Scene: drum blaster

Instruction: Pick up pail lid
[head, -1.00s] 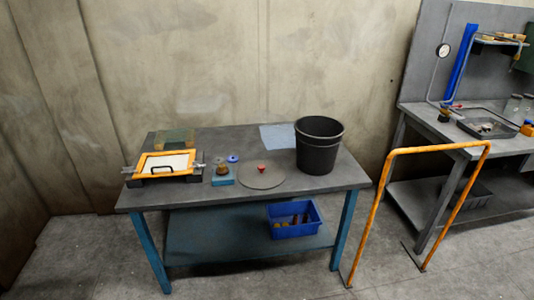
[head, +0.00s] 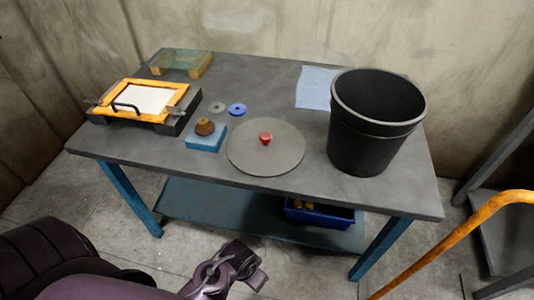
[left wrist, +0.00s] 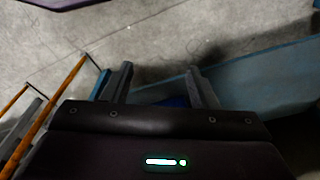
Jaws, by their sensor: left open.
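The pail lid (head: 248,156) is a flat grey disc with a red knob (head: 265,138). It lies on the workbench, left of the black pail (head: 372,125), which stands upright and open. My left gripper (head: 240,262) is in front of the bench, lower than the tabletop and apart from the lid. In the left wrist view its two fingers (left wrist: 158,82) are spread with nothing held between them. The lid does not show in that view. My right gripper is in neither view.
On the grey workbench (head: 300,195) are an orange-framed clamp (head: 148,98), a blue block with a brown knob (head: 207,136), small discs and a blue cloth (head: 315,88). A blue bin (head: 320,216) sits on the lower shelf. An orange rail (head: 470,223) stands at right.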

